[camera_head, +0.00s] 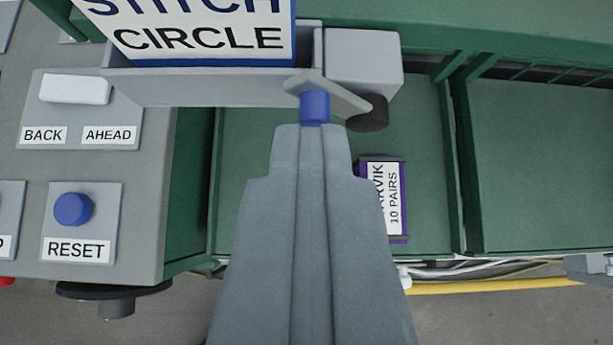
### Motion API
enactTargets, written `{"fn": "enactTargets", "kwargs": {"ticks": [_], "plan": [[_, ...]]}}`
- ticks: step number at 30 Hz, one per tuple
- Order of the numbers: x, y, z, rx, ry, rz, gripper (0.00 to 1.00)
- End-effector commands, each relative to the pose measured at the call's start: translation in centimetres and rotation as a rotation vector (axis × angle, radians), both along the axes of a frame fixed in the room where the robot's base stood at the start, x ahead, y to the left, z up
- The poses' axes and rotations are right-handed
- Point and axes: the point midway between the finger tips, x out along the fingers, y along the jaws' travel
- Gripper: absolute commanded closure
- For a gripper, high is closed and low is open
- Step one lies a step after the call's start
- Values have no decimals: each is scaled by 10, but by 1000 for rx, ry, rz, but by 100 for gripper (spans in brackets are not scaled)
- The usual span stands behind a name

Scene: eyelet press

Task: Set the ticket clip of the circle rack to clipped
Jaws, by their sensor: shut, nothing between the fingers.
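The circle rack shows at the top, with a white sign (200,38) reading "STITCH CIRCLE" in a grey holder (220,92). At its right end is the ticket clip, a tilted grey lever plate (335,95) with a blue knob (314,108) under its left end. A grey block (363,60) and a dark round knob (368,114) sit beside it. My gripper (313,128) is shut and empty. Its fingertips are right at the blue knob in the picture; I cannot tell whether they touch it.
A control panel at left has a white BACK/AHEAD switch (75,89) and a blue RESET button (73,209). A purple-edged box (396,238) marked "10 PAIRS" is in the green rack (430,150), partly hidden by my gripper. A green bay (540,170) at right looks empty.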

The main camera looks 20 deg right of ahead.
Motion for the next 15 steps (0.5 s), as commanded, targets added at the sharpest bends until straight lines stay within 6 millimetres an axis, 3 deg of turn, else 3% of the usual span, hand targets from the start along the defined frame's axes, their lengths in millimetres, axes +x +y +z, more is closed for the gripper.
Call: {"fn": "enactTargets", "kwargs": {"ticks": [15], "plan": [[0,-8,-9,5,10,-3,100]]}}
